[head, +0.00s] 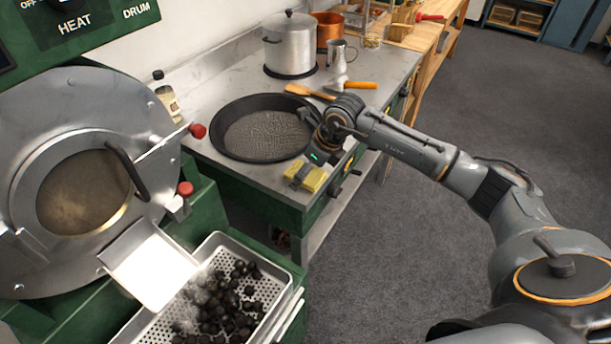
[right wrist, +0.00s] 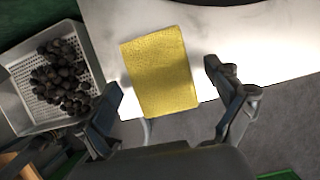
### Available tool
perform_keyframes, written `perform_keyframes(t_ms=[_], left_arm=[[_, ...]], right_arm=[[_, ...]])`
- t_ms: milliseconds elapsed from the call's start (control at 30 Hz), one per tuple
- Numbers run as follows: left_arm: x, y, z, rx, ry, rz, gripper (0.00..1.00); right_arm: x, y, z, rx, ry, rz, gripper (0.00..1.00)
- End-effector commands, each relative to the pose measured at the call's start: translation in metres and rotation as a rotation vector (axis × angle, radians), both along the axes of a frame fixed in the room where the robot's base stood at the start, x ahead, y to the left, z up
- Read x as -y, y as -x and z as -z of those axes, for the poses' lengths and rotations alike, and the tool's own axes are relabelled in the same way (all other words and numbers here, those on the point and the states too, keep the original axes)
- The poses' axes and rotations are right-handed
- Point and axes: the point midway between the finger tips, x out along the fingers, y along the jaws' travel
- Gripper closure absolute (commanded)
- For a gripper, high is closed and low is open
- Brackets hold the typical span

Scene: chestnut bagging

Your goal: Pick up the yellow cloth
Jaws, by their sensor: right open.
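The yellow cloth (head: 314,179) lies at the front edge of the metal counter, in front of the black pan. In the right wrist view the yellow cloth (right wrist: 162,72) is a flat rectangle between the two fingers. My right gripper (head: 305,172) is over the cloth in the head view and partly covers it. In the right wrist view my right gripper (right wrist: 168,88) is open, one finger on each side of the cloth, and holds nothing. I cannot tell the exact height of the fingers above the cloth. My left gripper is not in view.
A black pan (head: 262,128) sits close behind the cloth. A wooden spatula (head: 305,91), a steel pot (head: 290,42) and a copper pot (head: 327,30) stand farther back. A perforated tray (head: 222,246) of dark chestnuts is below the roaster (head: 85,180) at left. Open floor lies right of the counter.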

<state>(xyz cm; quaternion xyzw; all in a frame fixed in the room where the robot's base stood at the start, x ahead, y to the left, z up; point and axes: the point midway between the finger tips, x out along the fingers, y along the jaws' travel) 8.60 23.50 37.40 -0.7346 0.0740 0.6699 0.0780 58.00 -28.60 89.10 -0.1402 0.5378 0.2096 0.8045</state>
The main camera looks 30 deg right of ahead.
Motion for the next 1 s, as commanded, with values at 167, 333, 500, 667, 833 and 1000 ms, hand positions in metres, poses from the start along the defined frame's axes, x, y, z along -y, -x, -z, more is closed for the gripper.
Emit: perform_keyframes(t_ms=[167,333,500,667,833,1000], left_arm=[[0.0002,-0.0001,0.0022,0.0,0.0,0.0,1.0],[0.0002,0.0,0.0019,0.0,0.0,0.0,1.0],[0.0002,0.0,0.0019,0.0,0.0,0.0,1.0],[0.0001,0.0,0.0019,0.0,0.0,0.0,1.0],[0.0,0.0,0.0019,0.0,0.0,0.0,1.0],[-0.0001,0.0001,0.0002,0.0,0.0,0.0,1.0]], right_arm=[[0.0,0.0,0.0015,0.0,0.0,0.0,0.08],[0.0,0.0,0.0012,0.0,0.0,0.0,0.08],[0.0001,0.0,0.0012,0.0,0.0,0.0,0.32],[0.0,0.0001,0.0013,0.0,0.0,0.0,0.61],[0.0,0.0001,0.0016,-0.001,0.0,0.0,0.61],[-0.0001,0.0003,0.0003,-0.001,0.0,0.0,0.61]])
